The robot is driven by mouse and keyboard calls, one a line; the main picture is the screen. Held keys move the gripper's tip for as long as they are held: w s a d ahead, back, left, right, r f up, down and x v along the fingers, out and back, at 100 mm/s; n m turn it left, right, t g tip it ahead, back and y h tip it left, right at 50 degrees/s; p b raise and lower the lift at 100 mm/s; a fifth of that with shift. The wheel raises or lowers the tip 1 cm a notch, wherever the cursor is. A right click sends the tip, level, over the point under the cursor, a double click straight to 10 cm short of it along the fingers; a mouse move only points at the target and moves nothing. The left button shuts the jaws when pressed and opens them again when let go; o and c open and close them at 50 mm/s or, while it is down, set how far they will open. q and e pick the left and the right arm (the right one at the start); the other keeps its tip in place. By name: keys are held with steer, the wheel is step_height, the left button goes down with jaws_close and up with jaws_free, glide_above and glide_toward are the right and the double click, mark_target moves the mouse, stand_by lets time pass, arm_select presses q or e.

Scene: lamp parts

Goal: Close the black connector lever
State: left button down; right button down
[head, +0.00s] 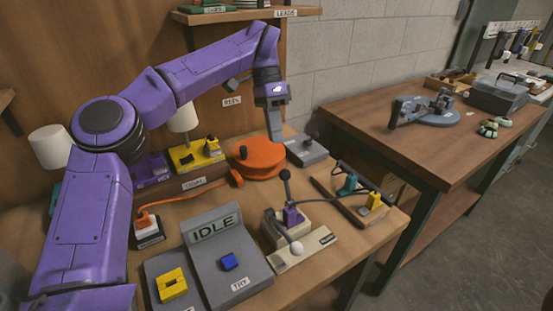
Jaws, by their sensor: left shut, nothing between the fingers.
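A black lever with a round knob (286,177) stands upright behind a purple block (293,216) on a cream fixture (275,232) near the table's front. Another dark knob (309,140) stands on a grey box (305,153) at the back; I cannot tell for certain which one is the connector lever. My left gripper (274,137) points down, shut and empty, over the orange reel (259,160) in the picture, up and left of the upright lever and apart from it. My right gripper is not in view.
A cable runs from the fixture toward a tray (338,203) with teal and yellow parts. A second table (400,150) stands at the right.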

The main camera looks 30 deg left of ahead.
mark_target(287, 188)
arm_select(q)
steer(key=x, duration=0.6)
steer(key=shift+f, duration=0.3)
